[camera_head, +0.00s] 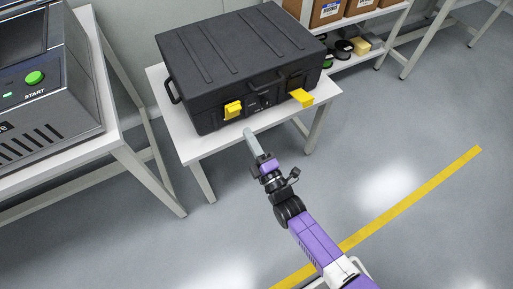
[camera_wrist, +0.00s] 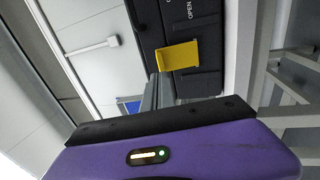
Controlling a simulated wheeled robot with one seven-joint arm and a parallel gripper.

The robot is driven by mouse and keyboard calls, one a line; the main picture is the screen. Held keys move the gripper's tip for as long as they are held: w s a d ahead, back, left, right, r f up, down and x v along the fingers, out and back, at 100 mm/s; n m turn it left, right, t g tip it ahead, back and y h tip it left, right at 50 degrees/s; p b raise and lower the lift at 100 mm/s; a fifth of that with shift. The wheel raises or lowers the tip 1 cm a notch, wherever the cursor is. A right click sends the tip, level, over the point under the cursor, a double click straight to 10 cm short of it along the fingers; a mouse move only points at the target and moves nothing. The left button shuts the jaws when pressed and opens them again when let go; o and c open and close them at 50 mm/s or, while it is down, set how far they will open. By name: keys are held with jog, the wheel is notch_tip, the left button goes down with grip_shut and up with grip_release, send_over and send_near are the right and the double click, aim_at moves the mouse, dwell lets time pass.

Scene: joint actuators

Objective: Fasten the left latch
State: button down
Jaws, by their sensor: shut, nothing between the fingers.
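A black case (camera_head: 235,60) stands closed on a small white table. Its front face carries two yellow latches. The left latch (camera_head: 233,109) stands out from the front face, more upright than the right one; I cannot tell whether it is hooked. The right latch (camera_head: 302,97) sticks out nearly flat. My gripper (camera_head: 248,134) is shut and empty, just in front of the case, below and slightly right of the left latch. In the wrist view a yellow latch (camera_wrist: 179,56) lies right beside the grey fingers (camera_wrist: 154,92), with "OPEN" printed nearby. Contact cannot be told.
The white table (camera_head: 205,147) has a narrow bare strip before the case. A grey machine with a green START button (camera_head: 34,78) stands on a bench at left. A shelf with cardboard boxes (camera_head: 328,12) and spools is behind right. The floor at right is clear.

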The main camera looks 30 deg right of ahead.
aim_at(235, 111)
jog(key=x, duration=0.6)
jog(key=shift+w+r, duration=0.1)
jog(key=shift+w, duration=0.15)
jog(key=shift+r, duration=0.1)
jog(key=shift+w+r+g+p, duration=0.75)
jog(key=shift+w+p, duration=0.25)
jog(key=shift+p, duration=0.45)
jog(key=shift+s, duration=0.1)
